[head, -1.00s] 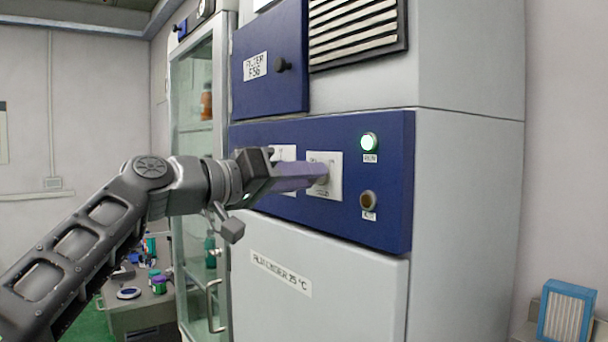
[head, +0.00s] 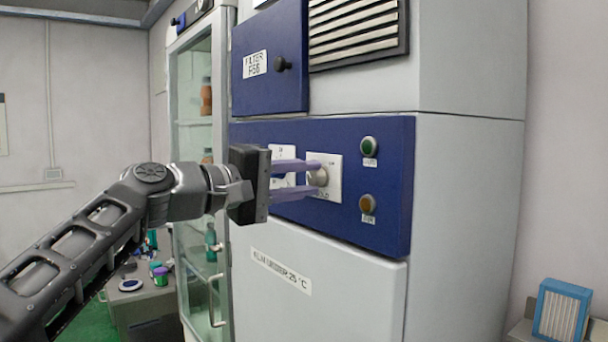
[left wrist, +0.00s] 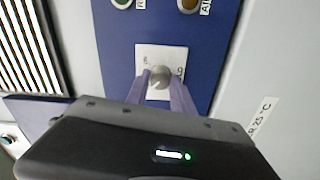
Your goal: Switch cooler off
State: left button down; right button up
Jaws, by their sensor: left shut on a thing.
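The cooler is a tall grey cabinet with a dark blue control panel (head: 390,225). A round grey knob (head: 322,178) sits on a white plate (head: 333,164) in that panel. My left gripper (head: 312,178) is shut on the knob, with one purple finger above it and one below. The left wrist view shows the knob (left wrist: 158,84) between the two fingers (left wrist: 159,77). The upper lamp (head: 369,146) on the panel is dark green and unlit. The lower lamp (head: 367,204) is dull amber. My right gripper is not in view.
A second white plate (head: 281,153) lies left of the knob, partly behind my fingers. A blue filter door (head: 268,90) and a vent grille (head: 355,30) are above. A glass cabinet (head: 190,95) stands left. A blue-framed filter (head: 562,312) stands lower right.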

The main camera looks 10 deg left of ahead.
pick_arm(q)
jog(key=shift+n, duration=0.4)
jog(key=c, duration=1.1)
grip_release()
jog(key=shift+a, duration=0.1)
jog(key=b+v, duration=0.2)
jog(key=v, duration=0.5)
jog(key=shift+s+a+b, duration=0.2)
jog(key=shift+s+b, duration=0.1)
